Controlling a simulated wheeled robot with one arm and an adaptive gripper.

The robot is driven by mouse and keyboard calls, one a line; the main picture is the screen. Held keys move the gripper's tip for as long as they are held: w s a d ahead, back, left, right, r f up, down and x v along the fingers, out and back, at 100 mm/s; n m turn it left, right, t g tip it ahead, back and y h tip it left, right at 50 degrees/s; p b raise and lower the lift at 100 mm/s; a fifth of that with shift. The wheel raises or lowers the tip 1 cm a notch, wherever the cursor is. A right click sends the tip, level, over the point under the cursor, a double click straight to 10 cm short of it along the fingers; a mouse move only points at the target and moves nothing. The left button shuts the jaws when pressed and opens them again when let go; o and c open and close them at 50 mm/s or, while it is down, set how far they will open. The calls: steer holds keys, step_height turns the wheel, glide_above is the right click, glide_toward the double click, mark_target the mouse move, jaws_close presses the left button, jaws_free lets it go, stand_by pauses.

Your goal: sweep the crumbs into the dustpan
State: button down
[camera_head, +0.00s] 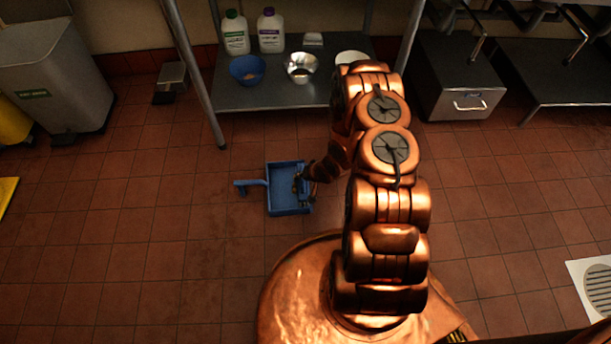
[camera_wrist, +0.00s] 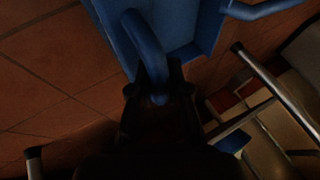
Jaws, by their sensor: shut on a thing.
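The blue dustpan (camera_head: 284,204) lies on the tiled floor left of my arm, its handle (camera_head: 243,184) pointing left. It also shows at the top of the wrist view (camera_wrist: 205,32), with its handle at upper right. My gripper (camera_head: 301,186) is at the dustpan's right side. In the wrist view its dark fingers (camera_wrist: 160,96) are shut on a curved blue handle (camera_wrist: 146,45), apparently of a brush. The brush head is not clearly visible. I cannot make out any crumbs; my arm and base hide part of the floor.
A metal shelf (camera_head: 240,97) with bowls and bottles stands behind the dustpan, its leg (camera_head: 200,85) reaching the floor. A grey bin (camera_head: 55,75) is at far left, a metal box (camera_head: 465,100) at back right, and a floor drain (camera_head: 598,285) at right.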

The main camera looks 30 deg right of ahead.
steer(key=shift+w+a+p, duration=0.2)
steer(key=shift+w+a, duration=0.1)
steer(key=shift+a, duration=0.35)
steer(key=shift+w+a+p, duration=0.2)
steer(key=shift+w+a, duration=0.1)
steer(key=shift+a, duration=0.3)
steer(key=shift+r, duration=0.1)
steer(key=shift+s+d+r+p, duration=0.1)
steer(key=shift+d+r+p, duration=0.15)
steer(key=shift+r+p, duration=0.5)
steer(key=shift+s+d+r+p, duration=0.15)
steer(key=shift+d+r+p, duration=0.15)
steer(key=shift+r, duration=0.85)
steer(key=shift+s+d+r+p, duration=0.1)
steer(key=shift+d+r+p, duration=0.15)
steer(key=shift+r+p, duration=0.5)
steer(key=shift+r, duration=0.2)
